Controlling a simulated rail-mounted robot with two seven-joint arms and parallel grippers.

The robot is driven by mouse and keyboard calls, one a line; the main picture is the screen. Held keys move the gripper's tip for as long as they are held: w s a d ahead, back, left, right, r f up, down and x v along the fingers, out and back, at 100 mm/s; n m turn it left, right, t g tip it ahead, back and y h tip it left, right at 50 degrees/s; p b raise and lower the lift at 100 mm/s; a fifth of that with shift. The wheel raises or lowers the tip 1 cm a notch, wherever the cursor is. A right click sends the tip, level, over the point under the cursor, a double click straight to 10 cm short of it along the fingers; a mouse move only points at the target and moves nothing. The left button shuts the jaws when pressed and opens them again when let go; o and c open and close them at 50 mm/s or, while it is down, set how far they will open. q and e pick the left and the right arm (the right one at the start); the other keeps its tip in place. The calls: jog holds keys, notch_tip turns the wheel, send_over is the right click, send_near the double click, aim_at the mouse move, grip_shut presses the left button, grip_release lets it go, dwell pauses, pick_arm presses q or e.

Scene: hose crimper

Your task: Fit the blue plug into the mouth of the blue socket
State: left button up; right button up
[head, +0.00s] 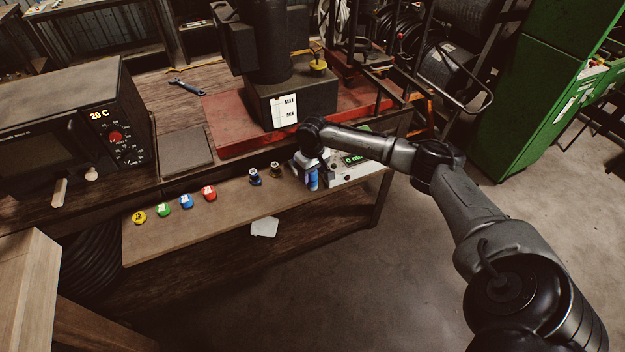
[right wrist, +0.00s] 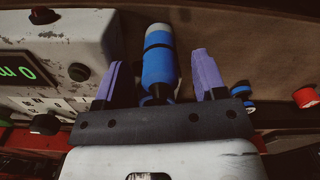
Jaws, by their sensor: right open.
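A blue cylinder (right wrist: 159,68) with a black band and a pale end lies between the purple fingers of my right gripper (right wrist: 158,72). The fingers are open, with a gap on each side of it. In the head view the right gripper (head: 311,173) is at the shelf's right end, beside the display box, and partly hides the cylinder. A round blue piece with a pale label (head: 187,201) sits on the shelf, left of the red one. I cannot tell for sure which blue piece is the plug and which is the socket. My left gripper is out of view.
Yellow (head: 139,217), green (head: 162,209) and red (head: 208,192) round pieces stand on the shelf (head: 225,212). Two dark fittings (head: 255,177) (head: 275,169) stand nearer the gripper. The display box (head: 355,170) is close on its right. A red-based machine (head: 235,130) stands behind.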

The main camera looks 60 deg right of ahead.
jog(key=c, duration=1)
jog(key=shift+r, duration=0.15)
